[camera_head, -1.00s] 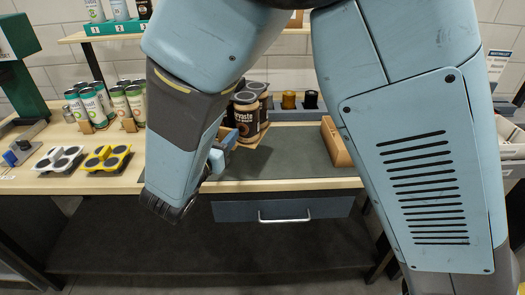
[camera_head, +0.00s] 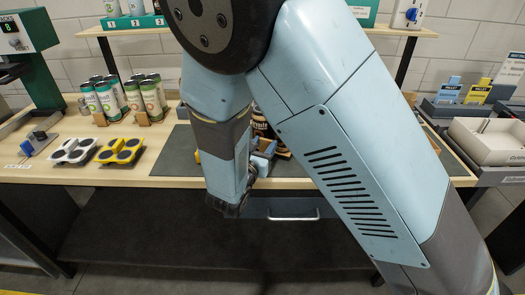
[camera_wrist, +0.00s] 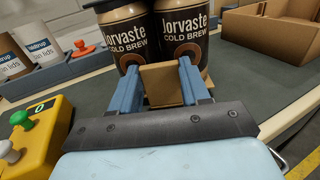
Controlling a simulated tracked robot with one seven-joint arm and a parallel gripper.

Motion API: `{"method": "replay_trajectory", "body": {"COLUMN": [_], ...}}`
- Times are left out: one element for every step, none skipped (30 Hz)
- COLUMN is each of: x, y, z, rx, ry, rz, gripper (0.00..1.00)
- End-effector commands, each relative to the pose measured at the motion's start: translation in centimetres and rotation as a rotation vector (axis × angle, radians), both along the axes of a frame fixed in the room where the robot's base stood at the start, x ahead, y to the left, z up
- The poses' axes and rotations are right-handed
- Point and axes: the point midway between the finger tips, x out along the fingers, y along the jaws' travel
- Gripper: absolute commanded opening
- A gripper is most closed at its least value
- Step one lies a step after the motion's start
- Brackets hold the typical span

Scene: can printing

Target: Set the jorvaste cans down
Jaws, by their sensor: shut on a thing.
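Two Jorvaste cold brew cans, the left one (camera_wrist: 122,42) and the right one (camera_wrist: 186,40), stand upright side by side in the wrist view, with black labels on tan bodies. A cardboard carrier (camera_wrist: 164,88) joins them, and my gripper (camera_wrist: 160,78) is shut on its tab with its blue fingers. In the head view my gripper (camera_head: 263,150) is over the dark mat (camera_head: 180,160), and my arm hides most of the cans (camera_head: 259,124). Whether the carrier touches the mat or hangs just above it, I cannot tell.
Several green-white cans (camera_head: 110,100), a white holder (camera_head: 73,150) and a yellow holder (camera_head: 119,150) are left on the table.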

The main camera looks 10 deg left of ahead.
Motion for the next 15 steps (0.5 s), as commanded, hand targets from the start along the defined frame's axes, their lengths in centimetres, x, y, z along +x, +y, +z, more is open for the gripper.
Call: {"method": "replay_trajectory", "body": {"x": [0.0,0.0,0.0,0.0,0.0,0.0,0.0,0.0,0.0,0.0,0.0,-0.1,-0.1,-0.1,-0.1], "y": [0.0,0.0,0.0,0.0,0.0,0.0,0.0,0.0,0.0,0.0,0.0,0.0,0.0,0.0,0.0], "z": [-0.8,-1.1,-1.4,-1.6,-1.8,-1.8,-1.9,-1.8,-1.8,-1.8,-1.8,-1.8,-1.8,-1.8,-1.8], "rx": [-0.004,-0.003,-0.002,-0.002,-0.002,-0.001,-0.001,0.0,0.0,0.0,0.0,0.0,0.0,0.0,0.0], "ry": [0.001,0.0,0.0,0.0,0.0,0.0,0.0,0.0,0.0,0.0,0.001,0.001,0.001,0.001,0.001], "rz": [0.001,0.001,0.001,0.001,0.001,0.001,0.001,0.001,0.001,0.001,0.001,0.001,0.001,0.001,0.001], "gripper": [0.15,0.15,0.15,0.15,0.15,0.15,0.15,0.15,0.15,0.15,0.15,0.49,0.52,0.55,0.58]}}
